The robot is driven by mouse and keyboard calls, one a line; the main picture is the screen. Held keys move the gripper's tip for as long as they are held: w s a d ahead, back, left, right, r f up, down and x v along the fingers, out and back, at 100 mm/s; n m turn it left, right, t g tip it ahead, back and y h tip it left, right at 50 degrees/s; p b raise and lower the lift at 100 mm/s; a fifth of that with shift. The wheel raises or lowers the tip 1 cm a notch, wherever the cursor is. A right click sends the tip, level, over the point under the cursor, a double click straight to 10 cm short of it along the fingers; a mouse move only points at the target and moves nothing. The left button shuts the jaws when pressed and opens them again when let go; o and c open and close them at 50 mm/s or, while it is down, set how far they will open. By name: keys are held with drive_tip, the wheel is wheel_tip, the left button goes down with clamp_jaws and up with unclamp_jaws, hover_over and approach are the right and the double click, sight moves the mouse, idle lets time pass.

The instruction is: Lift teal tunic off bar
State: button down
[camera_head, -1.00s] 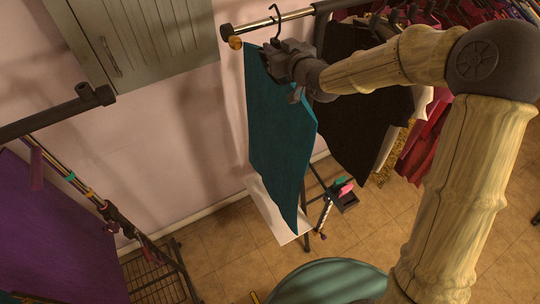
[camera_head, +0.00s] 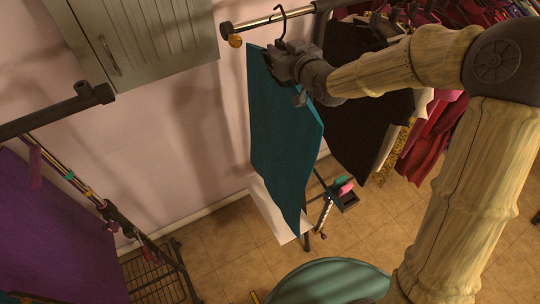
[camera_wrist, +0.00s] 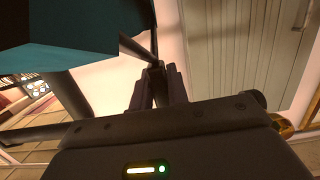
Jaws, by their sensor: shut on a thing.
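The teal tunic (camera_head: 283,140) hangs from a dark hanger with a hook (camera_head: 280,18), which is at the bar (camera_head: 283,20) near its left end. In the head view I cannot tell whether the hook still touches the bar. My gripper (camera_head: 283,50) is at the top of the tunic, just below the hook. In the wrist view my gripper (camera_wrist: 157,75) is shut on a dark thin part of the hanger, and the tunic (camera_wrist: 65,25) shows at the upper left. The jaws hide the exact place of the grip.
Dark garments (camera_head: 350,125) hang close to the right of the tunic, with red ones (camera_head: 435,135) beyond. A grey cabinet (camera_head: 135,40) is on the wall at upper left. A purple cloth (camera_head: 55,240) hangs at left. A white panel (camera_head: 268,210) stands below the tunic.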

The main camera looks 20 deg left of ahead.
drive_tip(key=shift+f+v, duration=0.2)
drive_tip(key=shift+v, duration=1.4)
drive_tip(key=shift+d, duration=0.15)
